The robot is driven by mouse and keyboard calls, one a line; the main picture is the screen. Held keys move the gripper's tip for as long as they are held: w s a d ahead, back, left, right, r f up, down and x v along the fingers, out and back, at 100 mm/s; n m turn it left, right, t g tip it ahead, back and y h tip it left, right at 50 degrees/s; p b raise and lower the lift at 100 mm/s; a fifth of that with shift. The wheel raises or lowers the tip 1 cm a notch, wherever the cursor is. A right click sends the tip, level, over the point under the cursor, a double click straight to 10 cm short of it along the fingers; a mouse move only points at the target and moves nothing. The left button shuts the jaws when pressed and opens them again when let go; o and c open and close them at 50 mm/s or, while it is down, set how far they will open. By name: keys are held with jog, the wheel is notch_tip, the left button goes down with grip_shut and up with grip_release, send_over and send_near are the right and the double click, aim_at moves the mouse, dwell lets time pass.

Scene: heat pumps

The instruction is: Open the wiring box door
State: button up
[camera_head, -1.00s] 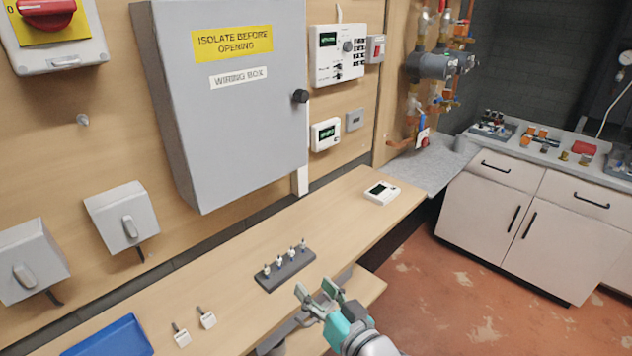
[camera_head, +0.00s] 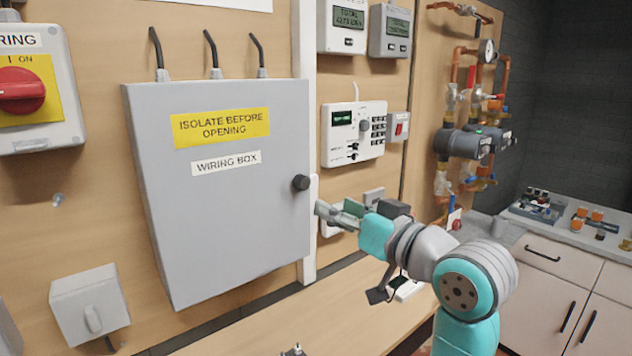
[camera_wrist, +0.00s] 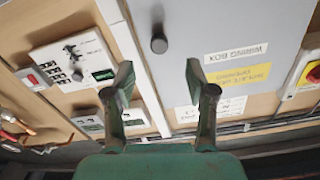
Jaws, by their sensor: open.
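The grey wiring box door (camera_head: 225,225) is shut, with a yellow "ISOLATE BEFORE OPENING" label (camera_head: 221,128) and a white "WIRING BOX" label (camera_head: 226,163). A round black knob (camera_head: 300,182) sits at the door's right edge. My gripper (camera_head: 330,212) is just right of and slightly below the knob, apart from it. In the wrist view, which looks upside down, my gripper (camera_wrist: 160,85) is open and empty. The knob (camera_wrist: 159,45) shows ahead of the gap between the fingers, near its middle. The door (camera_wrist: 225,25) also shows there.
A rotary isolator with a red handle (camera_head: 22,90) is at the upper left. A white controller (camera_head: 353,132) and a red-switch box (camera_head: 397,127) are right of the door. Copper pipework (camera_head: 462,140) stands further right. The wooden bench (camera_head: 300,320) below looks mostly clear.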

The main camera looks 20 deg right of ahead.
aim_at(305, 185)
jog(key=x, duration=0.7)
jog(key=r+x, duration=0.1)
jog(key=x, duration=0.2)
jog(key=shift+w+d, duration=0.15)
jog(key=shift+w, duration=0.3)
grip_shut()
